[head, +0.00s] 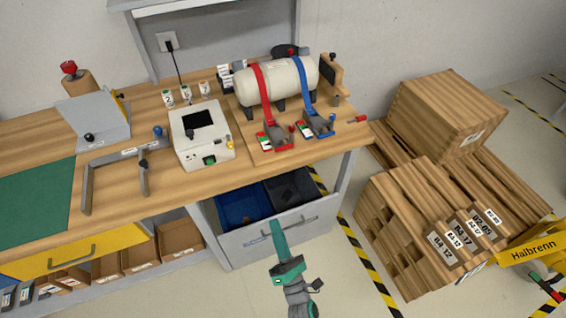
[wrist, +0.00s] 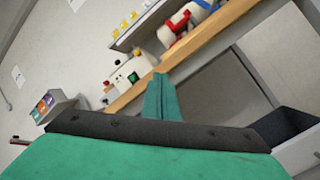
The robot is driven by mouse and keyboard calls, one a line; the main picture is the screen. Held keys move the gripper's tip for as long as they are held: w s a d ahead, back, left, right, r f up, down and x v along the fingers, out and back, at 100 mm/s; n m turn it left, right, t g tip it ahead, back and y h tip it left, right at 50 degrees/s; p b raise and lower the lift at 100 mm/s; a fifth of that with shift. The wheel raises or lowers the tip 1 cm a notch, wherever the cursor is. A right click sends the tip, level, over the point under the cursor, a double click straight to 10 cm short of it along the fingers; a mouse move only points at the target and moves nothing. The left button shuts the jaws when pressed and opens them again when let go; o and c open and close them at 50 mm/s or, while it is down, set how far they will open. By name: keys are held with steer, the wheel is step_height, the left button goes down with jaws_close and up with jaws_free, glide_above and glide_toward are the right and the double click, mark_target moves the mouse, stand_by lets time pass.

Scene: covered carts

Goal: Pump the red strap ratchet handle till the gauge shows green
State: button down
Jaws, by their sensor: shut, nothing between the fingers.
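A cream tank (head: 283,82) lies in a wooden cradle on the bench, with a red strap (head: 262,88) and a blue strap (head: 305,85) over it. The red strap runs down to a grey ratchet (head: 279,132) with red parts at the bench's front. A small gauge (head: 264,139) with red, white and green colours sits beside it; its reading is too small to tell. The blue ratchet (head: 319,120) stands to the right. My gripper (head: 277,228) is shut and empty, below and in front of the bench, apart from the ratchets. Its green fingers (wrist: 161,98) show in the wrist view.
A white device (head: 201,138) and a grey frame (head: 118,170) stand left of the straps. An open drawer (head: 285,222) with blue and black bins juts out below the bench. Wooden crates (head: 443,110) stand on the right.

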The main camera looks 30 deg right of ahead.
mark_target(283, 167)
steer(key=w+d+r+n+t, duration=0.2)
steer(key=w+d+r+n, duration=0.1)
steer(key=w+d+n, duration=0.55)
steer(key=shift+n+y, duration=0.3)
steer(key=shift+n, duration=0.55)
steer(key=x, duration=0.3)
steer(key=d+x, duration=0.1)
steer(key=x, duration=0.5)
steer(key=shift+s+d+r, duration=0.3)
steer(key=shift+d+r, duration=0.05)
steer(key=shift+r, duration=0.05)
